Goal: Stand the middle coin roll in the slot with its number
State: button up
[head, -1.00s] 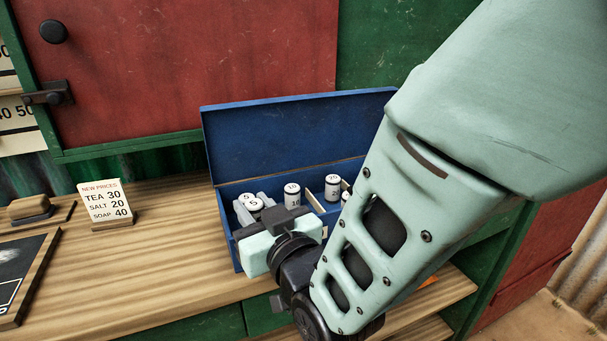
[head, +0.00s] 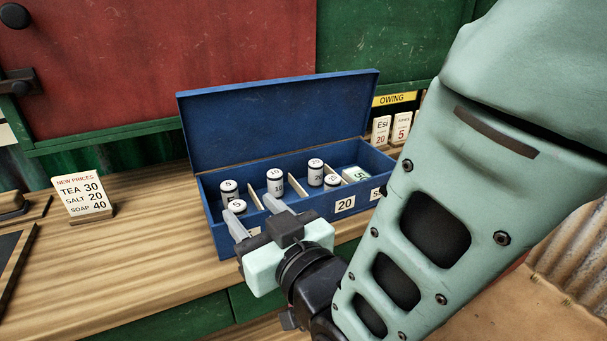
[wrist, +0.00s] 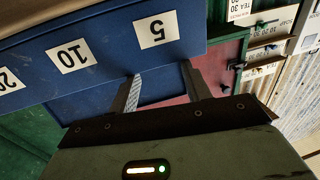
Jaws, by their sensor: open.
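The blue box (head: 185,110) stands open on the counter, with numbered slots along it. Two white coin rolls marked 5 stand in its left slot, a back one (head: 229,187) and a front one (head: 237,206). A roll marked 10 (head: 275,182) stands in the slot beside it. Two rolls, a back one (head: 315,172) marked 20 and a front one (head: 332,181), stand in the slot with the 20 label (head: 345,204). My gripper (head: 249,206) is open and empty at the box's front left, its fingers apart near the front 5 roll. The wrist view shows the fingers (wrist: 163,82) by the box's front.
Small cards (head: 381,131) stand behind, under an OWING label.

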jog(key=p+v, duration=0.6)
jog(key=p, duration=0.2)
jog(key=shift+r+p, duration=0.25)
jog(key=shift+p, duration=0.1)
jog(key=s+d+r+g+h, duration=0.1)
jog(key=s+d+g+h, duration=0.3)
jog(key=d, duration=0.6)
jog(key=s+d+r+g+h, duration=0.2)
jog(key=s+d+g+h, duration=0.2)
jog(key=d+g+h, duration=0.3)
jog(key=d+g, duration=0.2)
jog(key=d, duration=0.1)
jog(key=shift+m+g, duration=0.3)
jog(key=shift+s+d, duration=0.15)
